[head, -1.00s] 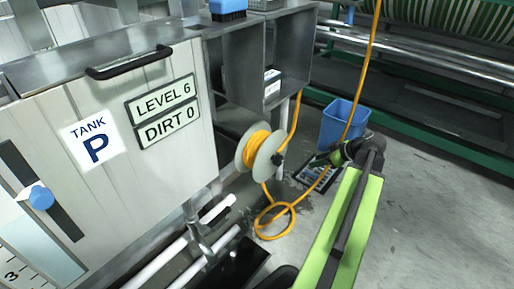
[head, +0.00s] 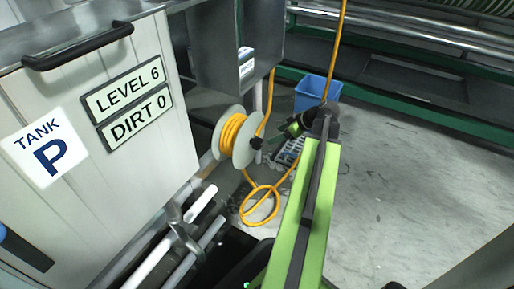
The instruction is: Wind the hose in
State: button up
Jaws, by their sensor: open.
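The yellow hose (head: 263,207) is partly wound on a pale grey reel (head: 222,158) at the side of the tank. A loop of it lies on the floor below the reel, and one length rises past the blue bin to the top of the view. The reel has a dark knob (head: 256,143) on its near face. My gripper (head: 290,131) is at the end of my green arm, to the right of the reel and apart from it. It is small and partly hidden by the arm. It looks empty.
Tank P (head: 100,120) with a black handle (head: 78,47) fills the left. A blue bin (head: 317,92) stands behind my gripper, near a floor grate (head: 289,150). Pipes (head: 198,238) run low at the front. The floor at right is clear.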

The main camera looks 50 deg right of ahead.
aim_at(261, 143)
jog(key=b+x, duration=0.7)
jog(key=x, duration=0.5)
jog(key=shift+s+f, duration=0.1)
jog(key=shift+f, duration=0.2)
jog(key=shift+w+f+b, duration=0.2)
jog(key=shift+w+b, duration=0.25)
jog(key=shift+b, duration=0.05)
jog(key=c, duration=1.3)
jog(key=shift+c, duration=0.2)
jog(key=m+y, duration=0.1)
jog(key=y+b, duration=0.1)
jog(key=y, duration=0.1)
jog(key=shift+w+d+f+m+g, duration=0.1)
jog(key=shift+f+m+g, duration=0.05)
jog(key=shift+m+g, duration=0.2)
jog(key=shift+m+y+b, duration=0.75)
jog(key=shift+y+b, duration=0.55)
jog(key=shift+y, duration=0.1)
